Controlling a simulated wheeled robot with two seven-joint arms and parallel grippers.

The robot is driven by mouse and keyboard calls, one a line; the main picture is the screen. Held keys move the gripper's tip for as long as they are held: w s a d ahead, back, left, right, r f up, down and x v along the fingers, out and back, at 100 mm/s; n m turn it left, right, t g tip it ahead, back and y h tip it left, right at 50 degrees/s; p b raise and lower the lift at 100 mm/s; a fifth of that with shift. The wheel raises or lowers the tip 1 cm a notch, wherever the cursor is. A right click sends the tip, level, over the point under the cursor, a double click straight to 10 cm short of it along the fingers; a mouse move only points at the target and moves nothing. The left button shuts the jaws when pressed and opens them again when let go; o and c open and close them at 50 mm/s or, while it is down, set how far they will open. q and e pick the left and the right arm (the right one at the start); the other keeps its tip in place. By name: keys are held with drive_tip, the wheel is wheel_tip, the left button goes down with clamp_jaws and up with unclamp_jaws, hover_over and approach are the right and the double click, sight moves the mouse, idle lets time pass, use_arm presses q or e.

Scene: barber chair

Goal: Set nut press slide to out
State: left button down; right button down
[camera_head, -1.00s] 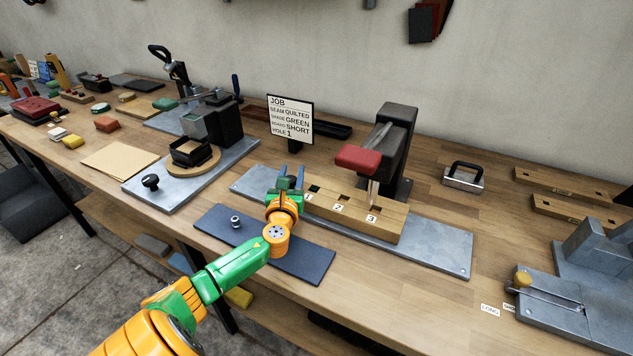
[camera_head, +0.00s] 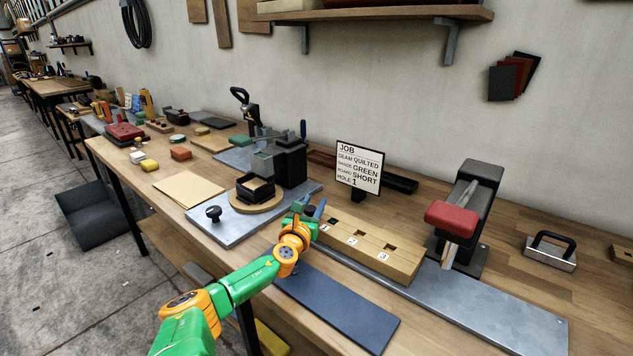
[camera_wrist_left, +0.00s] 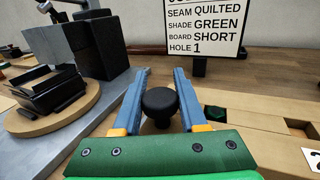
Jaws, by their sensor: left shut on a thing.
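The nut press (camera_head: 466,212) has a dark column and a red head. Its slide, a wooden block (camera_head: 368,244) with holes marked 1, 2 and 3, lies on a long grey metal plate (camera_head: 492,298). The block sits left of the press, with hole 3 clear of the red head and bare plate to its right. My left gripper (camera_head: 314,210) is at the block's left end. In the left wrist view its blue fingers are on both sides of a black round knob (camera_wrist_left: 160,102), shut on it. My right gripper is not in view.
A blue-grey mat (camera_head: 345,312) lies in front of the block. A job card (camera_head: 360,170) stands behind it. A metal plate with a round wooden turntable (camera_head: 257,203) is close left of my gripper. A black-handled block (camera_head: 550,252) stands at right.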

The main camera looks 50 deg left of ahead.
sight(306, 213)
use_arm(q)
drive_tip(key=shift+a+r, duration=0.1)
drive_tip(key=shift+r, duration=0.05)
drive_tip(key=c, duration=0.8)
unclamp_jaws()
drive_tip(key=o, duration=0.3)
drive_tip(key=shift+a, duration=0.1)
drive_tip(key=shift+o, duration=0.2)
drive_tip(key=shift+a+f, duration=0.2)
drive_tip(key=shift+f, duration=0.05)
drive_tip(key=shift+s+d, duration=0.1)
drive_tip(key=shift+d, duration=0.05)
drive_tip(key=shift+s+d, duration=0.2)
drive_tip(key=shift+p+v, duration=0.95)
drive_tip(key=shift+v, duration=2.25)
drive_tip(key=shift+a, duration=0.1)
